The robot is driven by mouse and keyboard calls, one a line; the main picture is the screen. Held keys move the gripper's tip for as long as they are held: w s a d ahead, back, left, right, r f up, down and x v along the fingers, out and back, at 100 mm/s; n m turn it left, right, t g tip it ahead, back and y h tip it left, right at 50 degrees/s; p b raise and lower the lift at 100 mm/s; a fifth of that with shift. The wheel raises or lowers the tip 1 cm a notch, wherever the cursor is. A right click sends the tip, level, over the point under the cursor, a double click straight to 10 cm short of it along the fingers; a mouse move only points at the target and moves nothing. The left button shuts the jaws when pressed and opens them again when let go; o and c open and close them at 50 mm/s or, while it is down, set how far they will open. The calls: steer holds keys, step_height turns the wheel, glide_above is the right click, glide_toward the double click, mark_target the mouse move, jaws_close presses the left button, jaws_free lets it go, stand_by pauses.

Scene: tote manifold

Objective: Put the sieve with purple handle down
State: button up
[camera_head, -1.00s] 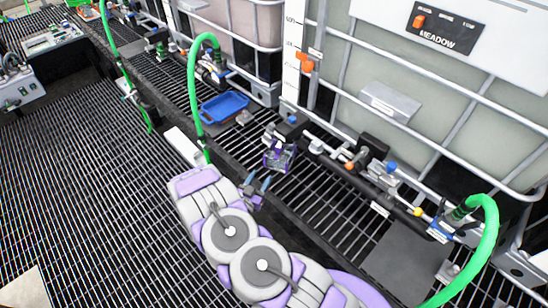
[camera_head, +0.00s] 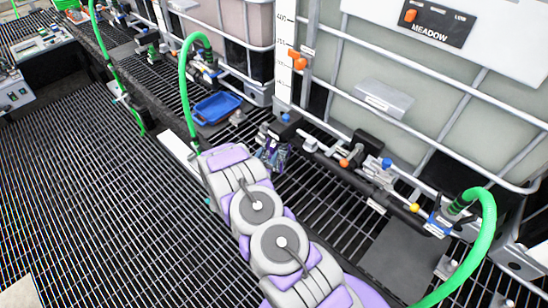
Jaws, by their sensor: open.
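The sieve with the purple handle (camera_head: 270,151) is a small dark and purple shape at the centre of the camera view. It stands on the black slatted ledge in front of the large tank. My gripper (camera_head: 279,159) is open at the end of my grey and purple arm and overlaps the sieve in the picture. The fingers and the sieve are hard to tell apart, and I cannot tell whether they touch. The arm's end link hides part of the area left of them.
A blue tray (camera_head: 217,107) lies on the ledge to the upper left. A green hose (camera_head: 184,80) arches down beside my arm. Valves and pipe fittings (camera_head: 365,165) line the ledge to the right. A flat grey plate (camera_head: 404,257) lies at the lower right.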

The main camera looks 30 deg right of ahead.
mark_target(271, 149)
steer(key=shift+b+x, duration=0.6)
steer(key=shift+x, duration=2.05)
steer(key=shift+d+f, duration=0.1)
steer(key=shift+c, duration=0.5)
jaws_close()
